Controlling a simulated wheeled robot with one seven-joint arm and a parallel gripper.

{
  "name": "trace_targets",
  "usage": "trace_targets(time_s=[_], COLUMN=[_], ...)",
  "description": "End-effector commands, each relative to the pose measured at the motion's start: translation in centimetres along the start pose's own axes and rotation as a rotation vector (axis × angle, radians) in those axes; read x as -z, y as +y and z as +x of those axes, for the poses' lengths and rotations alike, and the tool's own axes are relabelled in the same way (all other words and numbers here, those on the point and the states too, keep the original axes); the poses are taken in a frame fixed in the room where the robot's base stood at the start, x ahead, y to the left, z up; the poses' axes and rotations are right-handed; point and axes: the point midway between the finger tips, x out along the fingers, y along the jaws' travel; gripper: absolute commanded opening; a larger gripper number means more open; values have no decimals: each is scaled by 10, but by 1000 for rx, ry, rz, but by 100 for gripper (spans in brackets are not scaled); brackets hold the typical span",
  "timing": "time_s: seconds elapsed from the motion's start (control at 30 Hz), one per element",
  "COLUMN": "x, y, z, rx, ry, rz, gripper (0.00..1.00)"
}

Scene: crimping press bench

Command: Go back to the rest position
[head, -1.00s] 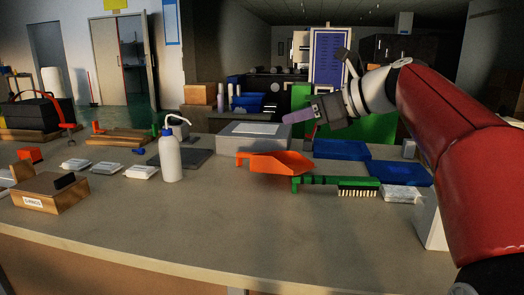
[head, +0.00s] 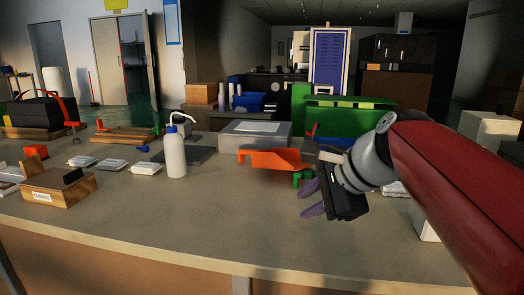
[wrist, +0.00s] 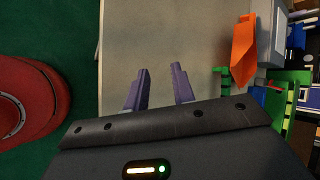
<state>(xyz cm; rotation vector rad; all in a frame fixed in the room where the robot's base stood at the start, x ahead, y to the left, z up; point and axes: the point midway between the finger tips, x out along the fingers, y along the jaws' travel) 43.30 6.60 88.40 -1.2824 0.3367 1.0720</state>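My gripper (head: 310,199) is in the head view, right of centre, above the front part of the bench (head: 240,215). Its purple fingers point to the left and down. In the wrist view my gripper (wrist: 160,88) shows two purple fingers apart with nothing between them, over the bare bench top (wrist: 170,40) near its edge. My arm hides most of the green brush (head: 298,177) in the head view. The orange scoop (head: 270,158) lies just behind my gripper.
A white wash bottle (head: 175,153), a wooden box (head: 58,187) and several white packets (head: 112,165) stand on the left of the bench. A grey box (head: 255,134) and a green bin (head: 350,118) are behind. The front middle of the bench is clear.

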Motion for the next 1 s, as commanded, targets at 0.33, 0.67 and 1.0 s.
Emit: trace_targets(time_s=[0.33,0.67,1.0], x=[40,69,71], y=[179,254,257], z=[11,39,44], rx=[-313,-467,-465], ry=[239,254,254], rz=[-1029,-1418,-1413], gripper=[25,25,25])
